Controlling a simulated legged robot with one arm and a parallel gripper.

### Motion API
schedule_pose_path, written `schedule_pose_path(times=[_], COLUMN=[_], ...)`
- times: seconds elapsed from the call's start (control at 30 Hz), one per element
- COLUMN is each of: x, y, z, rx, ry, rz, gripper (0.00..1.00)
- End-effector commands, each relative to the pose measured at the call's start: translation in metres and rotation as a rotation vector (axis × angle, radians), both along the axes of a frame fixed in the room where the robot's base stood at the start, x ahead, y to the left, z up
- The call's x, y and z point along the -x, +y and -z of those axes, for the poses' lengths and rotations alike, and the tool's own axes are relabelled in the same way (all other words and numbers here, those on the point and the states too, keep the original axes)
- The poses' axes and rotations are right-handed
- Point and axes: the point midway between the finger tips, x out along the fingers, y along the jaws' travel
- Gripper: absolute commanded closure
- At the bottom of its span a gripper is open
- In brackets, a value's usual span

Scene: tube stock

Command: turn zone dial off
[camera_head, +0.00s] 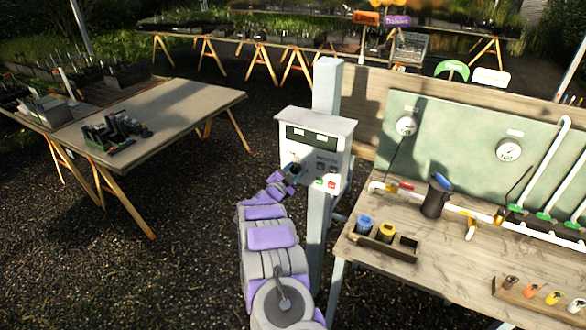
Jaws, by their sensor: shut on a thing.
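A white control box (336,140) is mounted on a grey post. It has a dark display window, a small dark keypad area, and a green and a red button at its lower right. My gripper (296,169) is at the lower left of the box's front face. It is shut on what appears to be the zone dial, which the gripper mostly hides. The dial's pointer and setting cannot be made out.
Right of the post stands a wooden bench (460,260) with a dark jug (437,196), white pipes, gauges and a small wooden rack. A table (165,115) with black pots is at the left. Gravel floor between them is clear.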

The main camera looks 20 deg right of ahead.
Motion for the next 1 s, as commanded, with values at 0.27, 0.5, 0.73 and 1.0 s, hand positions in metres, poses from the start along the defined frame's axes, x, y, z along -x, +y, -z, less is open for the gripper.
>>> schedule_pose_path(times=[0.27,0.5,0.73,1.0], x=[-0.0009,-0.0011,-0.001,-0.0007], y=[0.0031,0.0034,0.0033,0.0031], z=[0.0021,0.0028,0.0038,0.0045], rx=[0.091,0.128,0.136,0.134], ry=[0.128,0.175,0.185,0.186], rz=[-0.007,-0.007,-0.007,-0.007], gripper=[0.87,0.87,0.87,0.55])
